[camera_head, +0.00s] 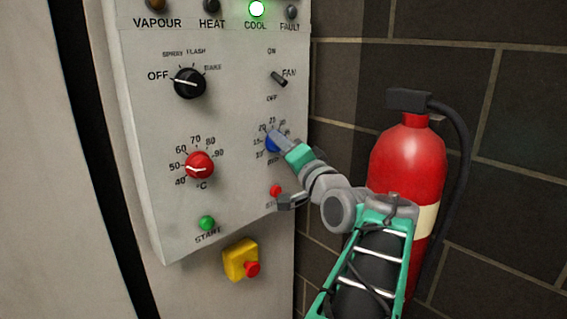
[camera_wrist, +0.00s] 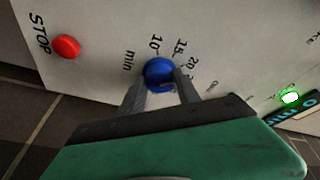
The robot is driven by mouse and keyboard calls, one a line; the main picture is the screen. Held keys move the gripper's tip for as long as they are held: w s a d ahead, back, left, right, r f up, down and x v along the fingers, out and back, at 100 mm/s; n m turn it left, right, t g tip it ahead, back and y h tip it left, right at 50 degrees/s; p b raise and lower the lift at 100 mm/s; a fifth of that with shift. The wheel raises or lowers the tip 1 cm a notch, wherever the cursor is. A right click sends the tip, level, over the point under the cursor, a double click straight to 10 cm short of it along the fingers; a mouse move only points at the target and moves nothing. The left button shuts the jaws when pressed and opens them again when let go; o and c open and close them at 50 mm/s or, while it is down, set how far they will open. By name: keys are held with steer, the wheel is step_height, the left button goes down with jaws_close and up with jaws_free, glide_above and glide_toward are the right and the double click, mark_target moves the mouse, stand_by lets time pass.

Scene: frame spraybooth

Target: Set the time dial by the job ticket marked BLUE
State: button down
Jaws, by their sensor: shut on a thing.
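The blue time dial (camera_head: 271,143) is on the right side of the grey control panel, with numbers around it and "min" below. In the wrist view the blue dial (camera_wrist: 159,73) sits between the two fingers of my gripper (camera_wrist: 160,84), which is shut on it. My gripper (camera_head: 279,142) reaches the dial from the right in the head view and covers part of its scale. The dial's pointer is hidden, so its setting cannot be read. The wrist view shows 10, 15 and 20 beside the dial. No job ticket is in view.
On the panel (camera_head: 140,130) are a red temperature dial (camera_head: 199,165), a black mode dial (camera_head: 190,83), a fan switch (camera_head: 279,79), a green start button (camera_head: 207,223) and a red stop button (camera_wrist: 66,46). The COOL lamp (camera_head: 257,9) is lit green. A red extinguisher (camera_head: 408,160) stands right.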

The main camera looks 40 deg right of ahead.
steer(key=shift+f+n+b, duration=0.1)
steer(key=shift+n+b, duration=0.2)
steer(key=shift+b, duration=0.05)
steer(key=c, duration=0.9)
jaws_free()
steer(key=shift+o, duration=0.2)
steer(key=v, duration=0.7)
steer(key=shift+s, duration=0.4)
